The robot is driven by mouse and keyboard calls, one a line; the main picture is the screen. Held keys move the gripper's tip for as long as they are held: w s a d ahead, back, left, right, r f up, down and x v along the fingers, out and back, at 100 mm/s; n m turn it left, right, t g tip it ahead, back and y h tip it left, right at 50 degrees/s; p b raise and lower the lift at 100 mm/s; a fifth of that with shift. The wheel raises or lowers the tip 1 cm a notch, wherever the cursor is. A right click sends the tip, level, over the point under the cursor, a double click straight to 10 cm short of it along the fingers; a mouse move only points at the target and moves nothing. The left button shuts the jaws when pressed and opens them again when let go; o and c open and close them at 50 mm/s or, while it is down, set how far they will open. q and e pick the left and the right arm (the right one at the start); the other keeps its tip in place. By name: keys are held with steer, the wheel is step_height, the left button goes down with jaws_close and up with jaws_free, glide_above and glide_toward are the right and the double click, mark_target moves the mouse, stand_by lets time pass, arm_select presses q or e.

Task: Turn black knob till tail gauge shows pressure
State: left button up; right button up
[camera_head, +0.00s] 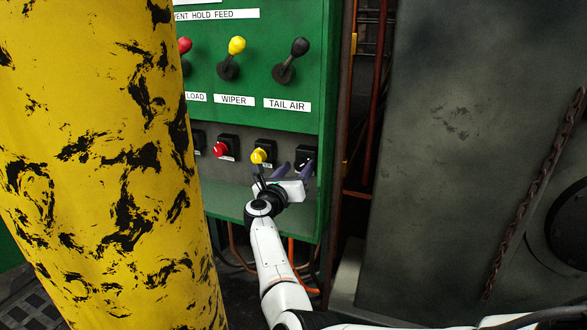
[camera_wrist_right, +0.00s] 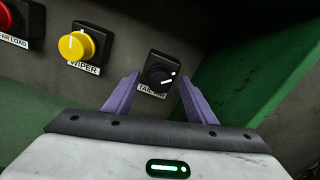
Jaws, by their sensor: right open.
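The black knob (camera_wrist_right: 158,75) sits on a dark square base, with a label starting "TAIL" below it. Its white mark points right and slightly up in the right wrist view. In the head view the knob's dark base (camera_head: 305,151) is partly hidden by my right gripper (camera_head: 298,164). In the wrist view the open right gripper (camera_wrist_right: 159,76) has one purple finger on each side of the knob, with gaps showing, and it looks empty. Whether the fingertips reach the knob's depth, I cannot tell. No gauge is in view. My left gripper is not in view.
A yellow WIPER knob (camera_wrist_right: 76,45) and a red knob (camera_wrist_right: 10,20) sit left of the black one. Levers, including a black TAIL AIR lever (camera_head: 292,57), stand above on the green panel (camera_head: 270,105). A scuffed yellow column (camera_head: 100,170) blocks the left; a grey machine (camera_head: 450,130) stands right.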

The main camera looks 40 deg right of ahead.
steer(key=shift+w+d, duration=0.2)
steer(key=shift+d, duration=0.15)
steer(key=c, duration=1)
steer(key=shift+c, duration=0.2)
